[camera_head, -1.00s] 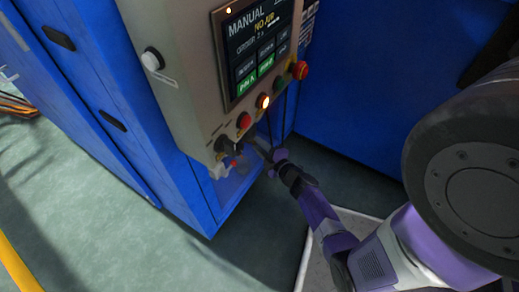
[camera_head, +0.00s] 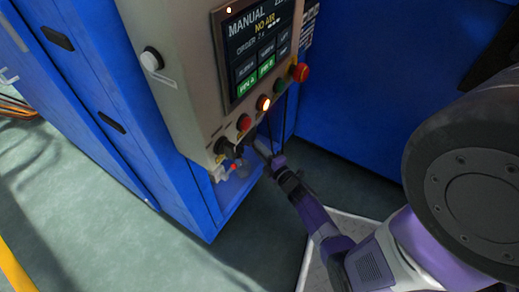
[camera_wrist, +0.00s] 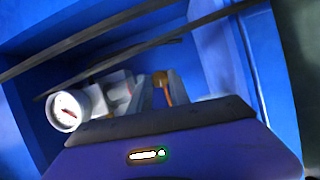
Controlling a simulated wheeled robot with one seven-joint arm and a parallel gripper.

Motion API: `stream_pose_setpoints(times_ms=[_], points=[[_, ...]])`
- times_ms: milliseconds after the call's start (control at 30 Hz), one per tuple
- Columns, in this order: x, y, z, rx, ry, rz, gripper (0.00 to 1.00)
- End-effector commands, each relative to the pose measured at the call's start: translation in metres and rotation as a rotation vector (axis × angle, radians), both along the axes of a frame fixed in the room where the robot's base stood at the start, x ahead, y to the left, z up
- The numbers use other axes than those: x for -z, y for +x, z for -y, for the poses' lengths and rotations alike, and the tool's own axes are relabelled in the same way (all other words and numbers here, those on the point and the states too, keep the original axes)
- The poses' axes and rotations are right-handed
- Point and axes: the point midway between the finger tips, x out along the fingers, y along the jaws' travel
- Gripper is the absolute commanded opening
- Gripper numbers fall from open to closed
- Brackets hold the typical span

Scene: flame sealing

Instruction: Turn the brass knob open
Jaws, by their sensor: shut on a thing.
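The brass knob (camera_wrist: 160,78) shows as a small orange-brown piece in the wrist view, among pale fittings. My gripper (camera_wrist: 162,90) is shut on it, with one finger on each side. In the head view my gripper (camera_head: 260,146) reaches in beside the lower right corner of the control panel, and the knob cannot be made out there. A round white gauge (camera_wrist: 66,109) with a red needle sits left of the knob in the wrist view. How far the knob is turned cannot be told.
The control panel's screen (camera_head: 260,48) reads "MANUAL" and "NO AIR". Below it are a red button (camera_head: 244,122), a lit button (camera_head: 263,103), a green button (camera_head: 280,87) and a red mushroom button (camera_head: 299,72). Dark cables (camera_wrist: 110,62) cross the blue recess. Blue cabinet walls (camera_head: 345,100) stand close by.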

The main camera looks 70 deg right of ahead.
Motion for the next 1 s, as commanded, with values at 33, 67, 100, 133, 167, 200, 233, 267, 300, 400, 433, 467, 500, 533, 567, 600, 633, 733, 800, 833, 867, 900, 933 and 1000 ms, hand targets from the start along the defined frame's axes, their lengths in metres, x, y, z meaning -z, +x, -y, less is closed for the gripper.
stream_pose_setpoints(times_ms=[33,67,100,133,167,200,233,267,300,400,433,467,500,533,567,600,633,733,800,833,867,900,933,1000], points=[[0.000,0.002,-0.001,-0.005,-0.001,0.000,0.00],[0.000,0.002,-0.001,-0.005,-0.001,0.000,0.00],[0.000,0.002,-0.001,-0.005,-0.001,0.000,0.31],[0.000,0.002,-0.001,-0.004,-0.001,0.000,0.37],[0.000,0.002,-0.001,-0.004,-0.001,0.000,0.43],[0.000,0.002,-0.001,-0.004,-0.001,0.000,0.44],[0.000,0.002,-0.001,-0.003,-0.001,0.000,0.44],[0.000,0.002,-0.001,-0.003,-0.001,0.000,0.44],[0.000,0.001,-0.001,-0.003,0.000,0.000,0.44],[0.000,0.001,-0.001,-0.002,0.000,0.000,0.44],[0.000,0.001,-0.001,-0.002,0.000,0.000,0.44],[0.000,0.001,-0.001,-0.002,0.001,-0.001,0.44],[0.000,0.000,-0.001,-0.002,0.001,-0.001,0.44],[0.000,-0.002,-0.002,-0.002,0.001,-0.001,0.44],[-0.001,-0.004,-0.004,-0.002,0.001,-0.001,0.44],[-0.001,-0.007,-0.007,-0.002,0.002,-0.002,0.44],[-0.001,-0.011,-0.009,-0.002,0.001,-0.003,0.44],[-0.003,-0.024,-0.019,-0.002,0.002,-0.003,0.44],[-0.003,-0.033,-0.026,-0.003,0.002,-0.002,0.44],[-0.004,-0.037,-0.029,-0.003,0.002,-0.002,0.44],[-0.004,-0.041,-0.031,-0.002,0.002,-0.002,0.44],[-0.004,-0.045,-0.034,-0.002,0.001,-0.003,0.44],[-0.004,-0.049,-0.037,-0.003,0.001,-0.003,0.44],[-0.004,-0.055,-0.041,-0.003,0.001,-0.001,0.44]])
